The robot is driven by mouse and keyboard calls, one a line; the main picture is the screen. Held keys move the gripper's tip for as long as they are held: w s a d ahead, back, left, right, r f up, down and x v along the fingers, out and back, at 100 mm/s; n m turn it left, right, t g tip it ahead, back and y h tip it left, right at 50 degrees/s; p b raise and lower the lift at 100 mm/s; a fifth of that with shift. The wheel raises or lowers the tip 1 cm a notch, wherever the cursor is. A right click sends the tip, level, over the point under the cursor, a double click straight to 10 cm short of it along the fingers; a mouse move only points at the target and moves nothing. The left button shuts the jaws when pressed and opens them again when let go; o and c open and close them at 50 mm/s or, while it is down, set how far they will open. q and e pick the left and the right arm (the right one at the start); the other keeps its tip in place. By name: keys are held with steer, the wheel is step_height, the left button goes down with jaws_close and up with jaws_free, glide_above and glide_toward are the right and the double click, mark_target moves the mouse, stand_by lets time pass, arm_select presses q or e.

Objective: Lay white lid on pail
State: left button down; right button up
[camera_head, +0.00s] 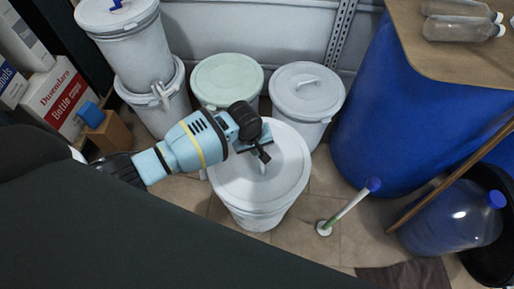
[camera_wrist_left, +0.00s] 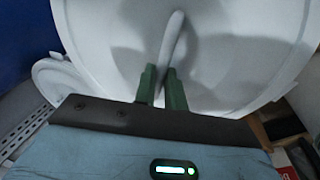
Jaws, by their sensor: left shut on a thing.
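The white lid (camera_head: 284,178) is round with a raised bar handle and lies over the mouth of a white pail (camera_head: 256,220) in the middle of the head view. My left gripper (camera_head: 263,152) comes in from the left above the lid. In the left wrist view its green fingers (camera_wrist_left: 163,78) are shut on the handle (camera_wrist_left: 173,36) of the lid (camera_wrist_left: 225,55). The lid looks about level and roughly centred over the pail. I cannot tell whether it rests fully on the rim. My right gripper is not in view.
A green-lidded pail (camera_head: 226,79) and a grey-lidded pail (camera_head: 305,92) stand close behind. Stacked white pails (camera_head: 128,50) are at the back left. A large blue drum (camera_head: 385,110) stands right.

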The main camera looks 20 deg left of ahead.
mark_target(256, 158)
arm_select(q)
steer(key=shift+s+b+x, duration=0.2)
steer(key=shift+b+x, duration=1)
steer(key=shift+b, duration=0.1)
step_height(256, 158, down, 2)
steer(key=shift+a+f+b, duration=0.1)
steer(key=shift+b, duration=1.1)
steer(key=shift+f, duration=0.6)
steer(key=shift+p, duration=0.4)
steer(key=shift+x, duration=0.75)
